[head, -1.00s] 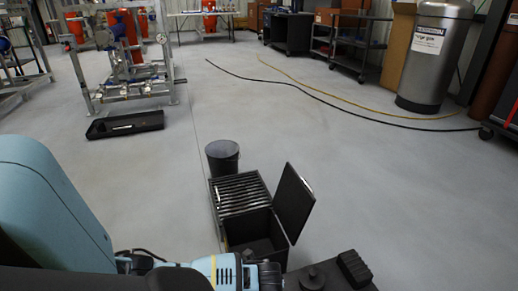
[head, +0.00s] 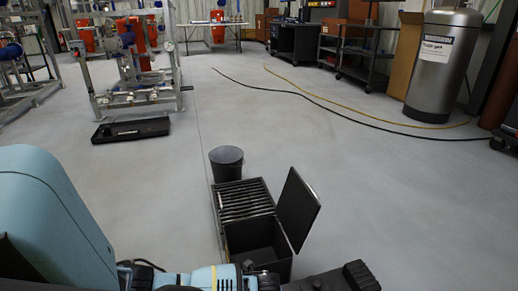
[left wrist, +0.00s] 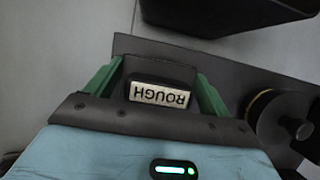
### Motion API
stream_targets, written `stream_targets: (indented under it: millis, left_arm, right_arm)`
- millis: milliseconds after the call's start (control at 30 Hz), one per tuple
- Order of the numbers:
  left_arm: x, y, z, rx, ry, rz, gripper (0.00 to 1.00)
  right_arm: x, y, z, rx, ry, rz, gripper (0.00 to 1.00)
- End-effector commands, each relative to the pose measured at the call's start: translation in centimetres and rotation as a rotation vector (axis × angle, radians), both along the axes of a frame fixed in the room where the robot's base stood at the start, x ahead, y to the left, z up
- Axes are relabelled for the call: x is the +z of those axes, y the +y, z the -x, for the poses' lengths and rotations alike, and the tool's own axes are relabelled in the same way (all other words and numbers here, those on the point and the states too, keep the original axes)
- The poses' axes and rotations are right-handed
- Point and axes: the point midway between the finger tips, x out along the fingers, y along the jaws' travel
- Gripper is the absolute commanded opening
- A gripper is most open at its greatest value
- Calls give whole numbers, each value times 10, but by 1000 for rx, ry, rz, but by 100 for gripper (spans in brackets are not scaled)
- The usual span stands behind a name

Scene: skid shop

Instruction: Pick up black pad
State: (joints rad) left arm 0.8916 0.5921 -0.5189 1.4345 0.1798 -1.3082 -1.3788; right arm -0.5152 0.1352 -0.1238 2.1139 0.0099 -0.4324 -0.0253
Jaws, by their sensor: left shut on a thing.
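In the left wrist view, my left gripper (left wrist: 158,82) has its two green fingers on either side of a black pad (left wrist: 160,70). The pad carries a white label that reads ROUGH, upside down in this view. The gripper is shut on it. A dark flat surface lies under or behind the pad; I cannot tell whether the pad touches it. In the head view, the left gripper is at the bottom edge, mostly cut off, and the pad cannot be made out clearly. My right gripper is in neither view.
A round black knob-like piece (left wrist: 282,120) sits right of the gripper. In the head view, a ridged black block (head: 358,274) is at bottom right. An open black box (head: 258,238) with raised lid (head: 298,210) and a dark bucket (head: 226,162) stand ahead. Open floor lies beyond.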

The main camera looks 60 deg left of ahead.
Motion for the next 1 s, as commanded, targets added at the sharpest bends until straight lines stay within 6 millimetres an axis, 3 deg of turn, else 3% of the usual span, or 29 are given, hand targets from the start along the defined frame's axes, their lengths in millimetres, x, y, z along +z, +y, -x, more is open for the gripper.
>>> stream_targets:
  millis: [367,667,1000]
  left_arm:
    - [5,0,0,0,0,0,55]
    - [40,0,-1,1,-4,-1,55]
    - [46,1,76,-1,2,-2,55]
  right_arm:
    - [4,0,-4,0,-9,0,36]
    - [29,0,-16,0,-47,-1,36]
    - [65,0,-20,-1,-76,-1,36]
